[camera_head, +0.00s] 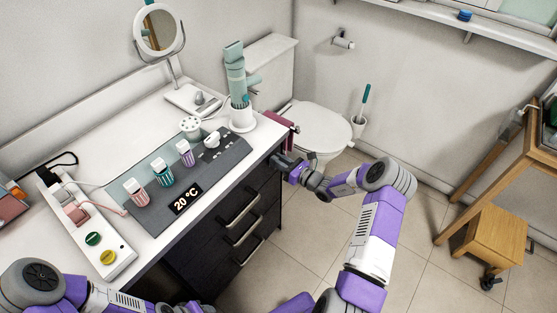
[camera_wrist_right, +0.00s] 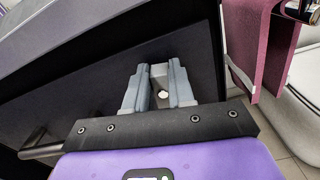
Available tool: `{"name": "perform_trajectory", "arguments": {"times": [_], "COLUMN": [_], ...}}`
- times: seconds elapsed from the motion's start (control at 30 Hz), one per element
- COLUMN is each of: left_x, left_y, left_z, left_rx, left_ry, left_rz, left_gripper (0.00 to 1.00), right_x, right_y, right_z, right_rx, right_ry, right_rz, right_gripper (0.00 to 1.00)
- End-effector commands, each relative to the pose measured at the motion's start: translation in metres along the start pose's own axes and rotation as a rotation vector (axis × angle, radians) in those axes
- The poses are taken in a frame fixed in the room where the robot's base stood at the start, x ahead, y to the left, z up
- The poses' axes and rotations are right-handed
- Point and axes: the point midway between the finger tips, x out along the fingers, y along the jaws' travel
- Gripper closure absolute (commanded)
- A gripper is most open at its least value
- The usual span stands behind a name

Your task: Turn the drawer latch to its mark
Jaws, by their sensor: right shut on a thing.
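The dark drawer cabinet (camera_head: 222,238) has its drawer fronts facing the room, and its black front also shows in the right wrist view (camera_wrist_right: 75,85). My right gripper (camera_head: 277,160) is at the upper right end of the front, just below the white counter edge. In the right wrist view its two grey fingers (camera_wrist_right: 160,88) are shut on a small pale piece (camera_wrist_right: 160,72), which looks like the drawer latch. The fingers hide most of it, and I cannot make out its mark or angle. My left arm shows at the bottom left; its gripper is out of the picture.
A dark red towel (camera_head: 279,119) hangs right beside my right gripper, also in the right wrist view (camera_wrist_right: 246,45). The toilet (camera_head: 318,127) stands behind it. Bar handles (camera_head: 240,207) stick out from the drawers. The counter holds bottles and a mirror (camera_head: 157,30).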

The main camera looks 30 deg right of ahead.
Motion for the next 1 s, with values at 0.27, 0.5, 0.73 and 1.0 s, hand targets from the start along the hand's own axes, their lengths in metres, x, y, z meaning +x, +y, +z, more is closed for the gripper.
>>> {"name": "perform_trajectory", "arguments": {"times": [0.27, 0.5, 0.73, 1.0], "left_x": [-0.014, -0.021, -0.026, -0.028], "left_y": [0.005, 0.008, 0.010, 0.011], "left_z": [0.001, 0.001, 0.001, 0.001], "left_rx": [0.000, 0.000, 0.000, 0.000], "left_ry": [0.000, 0.000, 0.000, 0.000], "left_rz": [0.000, 0.000, 0.000, 0.000], "left_gripper": [0.53, 0.53, 0.53, 0.53], "right_x": [0.000, 0.000, 0.000, 0.000], "right_y": [-0.005, -0.009, -0.012, -0.016], "right_z": [0.001, -0.002, -0.004, -0.008], "right_rx": [0.253, 0.480, 0.699, 0.952], "right_ry": [0.000, 0.001, 0.000, 0.000], "right_rz": [-0.001, -0.002, -0.001, -0.002], "right_gripper": [1.00, 1.00, 1.00, 1.00]}}
